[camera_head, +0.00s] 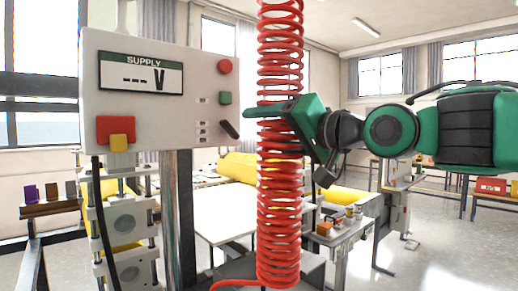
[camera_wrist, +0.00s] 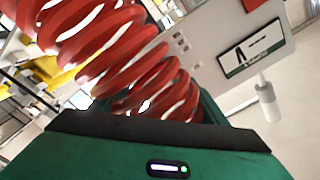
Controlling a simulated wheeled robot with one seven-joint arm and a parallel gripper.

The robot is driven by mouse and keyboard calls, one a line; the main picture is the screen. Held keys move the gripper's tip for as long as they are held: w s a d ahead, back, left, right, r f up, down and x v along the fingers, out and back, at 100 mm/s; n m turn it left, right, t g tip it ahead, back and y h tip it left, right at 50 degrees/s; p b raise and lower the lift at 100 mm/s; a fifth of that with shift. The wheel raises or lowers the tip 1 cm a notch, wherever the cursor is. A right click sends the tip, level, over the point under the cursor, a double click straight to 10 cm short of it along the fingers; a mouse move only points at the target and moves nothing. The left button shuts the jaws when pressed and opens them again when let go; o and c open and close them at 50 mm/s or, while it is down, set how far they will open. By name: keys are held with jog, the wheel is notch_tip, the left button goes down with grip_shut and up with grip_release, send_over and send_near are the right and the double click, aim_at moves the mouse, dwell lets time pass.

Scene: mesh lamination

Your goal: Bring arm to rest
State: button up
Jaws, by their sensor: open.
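My green gripper (camera_head: 262,111) is at the end of my arm, which reaches in from the right in the head view. It is open. The coil also fills the upper left of the wrist view (camera_wrist: 105,50), close against my green gripper body (camera_wrist: 165,145). The other finger is mostly hidden, and I cannot tell whether the jaws touch the coil.
A grey supply box (camera_head: 140,110) with a display reading dashes and V stands just left of the coil. A white table (camera_head: 225,212) and yellow rolls (camera_head: 238,167) lie behind. A small bench with parts (camera_head: 340,228) stands at lower right. Open floor lies further right.

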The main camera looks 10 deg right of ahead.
jog(key=s+d+f+m+g+h, duration=0.1)
jog(key=s+d+f+g+h, duration=0.3)
jog(key=d+f, duration=0.85)
jog(key=w+d+f+m+g+h, duration=0.15)
jog(key=d+f+h, duration=0.35)
jog(key=d+f, duration=0.75)
jog(key=s+d+f+g, duration=0.2)
jog(key=s+f+g, duration=0.1)
jog(key=s+f, duration=0.3)
jog(key=s+d+f+m+g, duration=0.1)
jog(key=s+d+f+g, duration=0.1)
jog(key=s+f, duration=0.4)
jog(key=s+d+f+g, duration=0.2)
jog(key=s+f+g, duration=0.2)
jog(key=s, duration=0.9)
notch_tip(320, 180, down, 2)
jog(key=shift+d+f+m+g+h, duration=0.15)
jog(key=shift+d+m+g+h, duration=0.2)
jog(key=shift+h, duration=0.05)
jog(key=shift+w, duration=0.1)
